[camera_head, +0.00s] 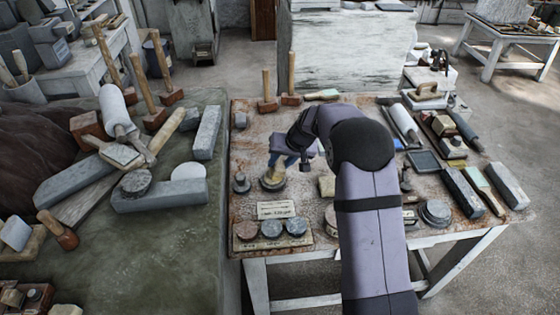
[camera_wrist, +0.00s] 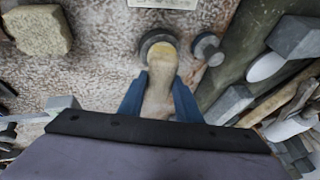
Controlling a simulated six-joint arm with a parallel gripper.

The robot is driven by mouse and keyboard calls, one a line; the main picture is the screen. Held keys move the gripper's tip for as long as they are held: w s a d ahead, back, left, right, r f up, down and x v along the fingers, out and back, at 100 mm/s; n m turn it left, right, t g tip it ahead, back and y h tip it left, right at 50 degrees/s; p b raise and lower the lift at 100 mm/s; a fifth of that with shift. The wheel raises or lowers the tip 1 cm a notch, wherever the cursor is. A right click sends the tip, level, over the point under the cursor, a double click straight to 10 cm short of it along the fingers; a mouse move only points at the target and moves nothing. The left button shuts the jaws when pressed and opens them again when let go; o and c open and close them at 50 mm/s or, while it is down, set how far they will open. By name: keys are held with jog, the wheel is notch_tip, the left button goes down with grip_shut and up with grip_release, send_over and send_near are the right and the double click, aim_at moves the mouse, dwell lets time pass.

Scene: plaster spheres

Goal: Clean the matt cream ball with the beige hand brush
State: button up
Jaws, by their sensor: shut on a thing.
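My gripper (camera_head: 284,160) is over the left part of the brown work table. In the wrist view my gripper (camera_wrist: 160,90) has its two blue fingers shut on the beige hand brush (camera_wrist: 157,98). The brush points away from the wrist. Its far end overlaps the matt cream ball (camera_wrist: 162,48), which sits in a dark round stand (camera_wrist: 147,41). In the head view the cream ball (camera_head: 272,180) is just below my gripper. The brush is hard to make out there, and I cannot tell for sure whether it touches the ball.
A small dark weight-like piece (camera_head: 241,183) stands just left of the ball. A white label card (camera_head: 276,209) and a board with several round discs (camera_head: 272,242) lie in front. A cream block (camera_head: 327,186) is to the right. Grey stone bars (camera_head: 163,196) lie on the left bench.

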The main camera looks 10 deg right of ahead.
jog(key=shift+s, duration=0.1)
jog(key=shift+s+b, duration=0.7)
jog(key=shift+s, duration=0.3)
jog(key=shift+w, duration=0.1)
jog(key=shift+w+p, duration=0.45)
jog(key=shift+w, duration=0.55)
jog(key=shift+w, duration=0.1)
jog(key=shift+w+p, duration=0.45)
jog(key=shift+w, duration=0.55)
jog(key=shift+s+f, duration=0.1)
jog(key=shift+s+b, duration=0.65)
jog(key=shift+s, duration=0.35)
jog(key=shift+s, duration=0.1)
